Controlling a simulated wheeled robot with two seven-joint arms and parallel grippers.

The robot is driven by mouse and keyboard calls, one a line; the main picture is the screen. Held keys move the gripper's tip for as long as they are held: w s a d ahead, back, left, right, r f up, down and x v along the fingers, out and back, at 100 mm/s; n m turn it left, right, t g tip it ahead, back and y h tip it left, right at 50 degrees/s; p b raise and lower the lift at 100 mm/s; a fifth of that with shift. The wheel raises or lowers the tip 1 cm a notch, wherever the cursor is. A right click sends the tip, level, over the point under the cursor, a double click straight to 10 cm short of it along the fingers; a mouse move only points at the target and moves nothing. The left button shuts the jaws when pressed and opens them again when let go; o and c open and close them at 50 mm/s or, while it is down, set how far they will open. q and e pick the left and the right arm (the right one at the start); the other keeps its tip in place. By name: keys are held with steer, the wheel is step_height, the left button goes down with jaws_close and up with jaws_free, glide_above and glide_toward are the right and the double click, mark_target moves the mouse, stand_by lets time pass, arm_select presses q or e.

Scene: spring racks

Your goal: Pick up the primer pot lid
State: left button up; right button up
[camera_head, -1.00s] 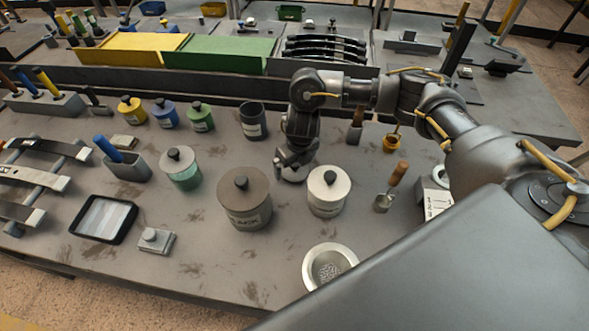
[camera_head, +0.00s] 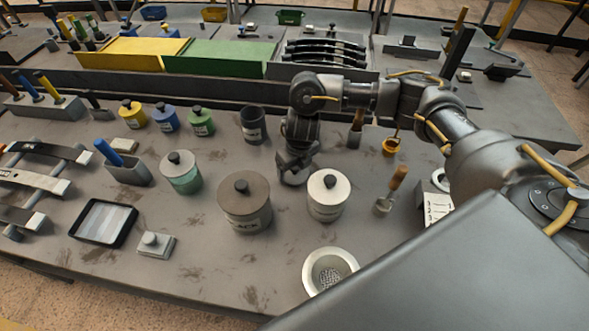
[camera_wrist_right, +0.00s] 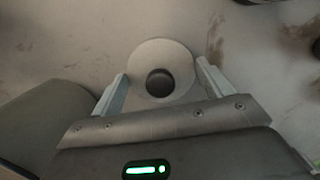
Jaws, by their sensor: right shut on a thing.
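The lid between my right gripper's fingers is a light grey disc (camera_wrist_right: 160,52) with a dark round knob (camera_wrist_right: 160,83), seen in the right wrist view. I take it for the primer pot lid, but no label on it is readable. My right gripper (camera_head: 294,168) points down behind the white-lidded pot in the head view and is shut on this lid. The gripper mostly hides the lid there; a grey edge (camera_head: 293,181) shows below it, at or close to the table. An open dark pot (camera_head: 253,127) stands behind and left of the gripper. My left gripper is out of view.
A white-lidded pot (camera_head: 327,205) and a larger brown-grey pot (camera_head: 245,210) stand close in front of the gripper. A green pot (camera_head: 183,178) is further left. A brush (camera_head: 356,130) and a wooden-handled scoop (camera_head: 390,192) are to the right. A strainer bowl (camera_head: 316,258) is in front.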

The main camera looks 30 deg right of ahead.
step_height(320, 180, up, 9)
steer(key=shift+r, duration=0.2)
steer(key=shift+a+r, duration=0.1)
